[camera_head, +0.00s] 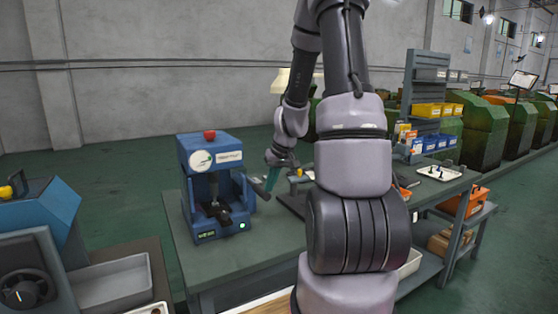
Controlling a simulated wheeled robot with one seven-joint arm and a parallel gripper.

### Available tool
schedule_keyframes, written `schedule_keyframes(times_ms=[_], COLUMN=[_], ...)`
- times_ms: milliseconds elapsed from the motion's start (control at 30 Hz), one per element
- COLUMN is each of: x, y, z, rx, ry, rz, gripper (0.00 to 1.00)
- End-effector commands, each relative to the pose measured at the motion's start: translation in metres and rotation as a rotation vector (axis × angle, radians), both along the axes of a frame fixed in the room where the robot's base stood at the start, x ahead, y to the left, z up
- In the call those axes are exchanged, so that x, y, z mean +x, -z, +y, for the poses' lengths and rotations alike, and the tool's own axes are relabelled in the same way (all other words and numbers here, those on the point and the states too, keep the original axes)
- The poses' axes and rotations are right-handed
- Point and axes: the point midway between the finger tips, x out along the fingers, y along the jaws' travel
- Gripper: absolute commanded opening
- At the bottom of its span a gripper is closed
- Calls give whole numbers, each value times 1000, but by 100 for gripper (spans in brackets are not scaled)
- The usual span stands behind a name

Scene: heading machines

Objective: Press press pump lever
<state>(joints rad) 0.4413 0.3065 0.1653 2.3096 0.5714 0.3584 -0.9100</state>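A blue press (201,215) stands upright on the workbench (245,257), left of my arm. I cannot tell whether this is the pump lever or part of my gripper, or whether the fingers touch the press. The finger gap is not clear.
My arm hides the bench's middle. Right of it are yellow and blue bins (430,110), a white tray (438,173) and an orange crate (465,202). At the left stand another blue machine (38,215) and a grey tray (112,284). Bench front near the press is clear.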

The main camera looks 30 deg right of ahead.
Motion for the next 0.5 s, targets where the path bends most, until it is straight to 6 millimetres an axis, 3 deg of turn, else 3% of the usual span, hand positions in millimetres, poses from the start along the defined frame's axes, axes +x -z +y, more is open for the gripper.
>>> schedule_keyframes(times_ms=[100,500], x=[0,-60], y=[-31,-83], z=[-2,-15], rx=[-7,-6], ry=[-1,0], rz=[-20,-21], gripper=[0,0])
